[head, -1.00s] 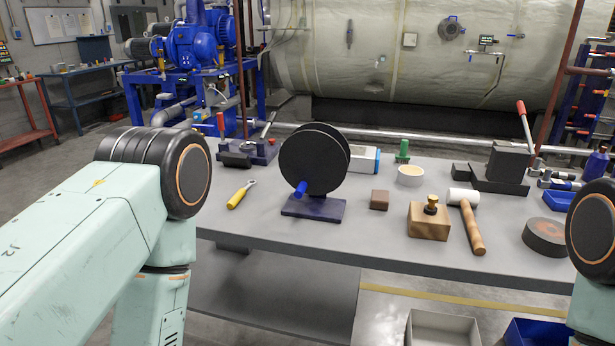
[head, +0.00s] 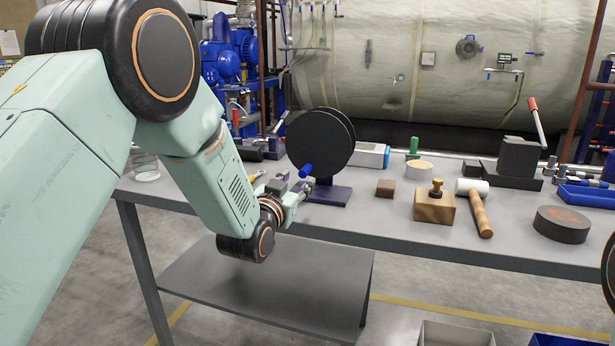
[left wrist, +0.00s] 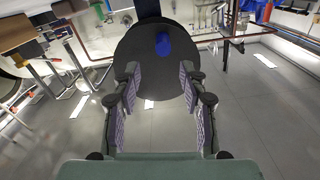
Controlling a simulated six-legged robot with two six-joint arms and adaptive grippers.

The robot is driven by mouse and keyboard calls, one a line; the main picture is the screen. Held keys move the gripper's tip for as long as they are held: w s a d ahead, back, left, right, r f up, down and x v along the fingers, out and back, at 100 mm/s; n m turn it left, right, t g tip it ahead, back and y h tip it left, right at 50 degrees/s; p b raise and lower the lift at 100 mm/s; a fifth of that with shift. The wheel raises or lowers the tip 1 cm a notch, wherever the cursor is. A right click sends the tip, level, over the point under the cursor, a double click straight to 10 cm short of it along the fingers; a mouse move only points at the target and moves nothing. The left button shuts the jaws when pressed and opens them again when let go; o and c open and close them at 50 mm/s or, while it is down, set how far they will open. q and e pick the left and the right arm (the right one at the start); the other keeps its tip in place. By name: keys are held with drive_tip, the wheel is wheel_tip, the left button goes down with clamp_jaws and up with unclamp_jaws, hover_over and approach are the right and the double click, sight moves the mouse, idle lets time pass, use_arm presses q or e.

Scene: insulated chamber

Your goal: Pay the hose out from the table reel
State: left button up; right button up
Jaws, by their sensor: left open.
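The table reel (head: 320,142) is a black drum with round flanges on a dark base plate (head: 328,196), upright on the grey table. A short blue piece (head: 306,170) sticks out of its near face; I cannot tell whether it is a handle or the hose end. My left gripper (head: 298,190) is at the reel's lower left, near the blue piece. In the left wrist view the left gripper (left wrist: 158,88) is open, its fingers apart before the reel face (left wrist: 145,65), with the blue piece (left wrist: 163,44) beyond the fingertips. No paid-out hose shows. My right gripper is out of view.
Right of the reel on the table (head: 400,232) are a brown block (head: 385,188), a wooden block with a brass knob (head: 434,207), a mallet (head: 478,212) and a dark disc (head: 562,224). A yellow-handled tool is partly hidden behind my left arm.

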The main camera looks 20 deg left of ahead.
sight(302, 175)
use_arm(q)
drive_tip(key=w, duration=0.3)
drive_tip(key=w+b, duration=0.1)
drive_tip(key=w, duration=0.1)
drive_tip(key=shift+a+f, duration=0.1)
drive_tip(key=shift+f, duration=0.2)
drive_tip(key=shift+w, duration=0.45)
drive_tip(key=shift+w+a, duration=0.15)
drive_tip(key=shift+w, duration=0.8)
drive_tip(key=shift+s+d+r, duration=0.1)
drive_tip(key=shift+s+d, duration=0.05)
drive_tip(key=shift+d, duration=0.05)
drive_tip(key=shift+a, duration=0.15)
drive_tip(key=c, duration=0.3)
clamp_jaws()
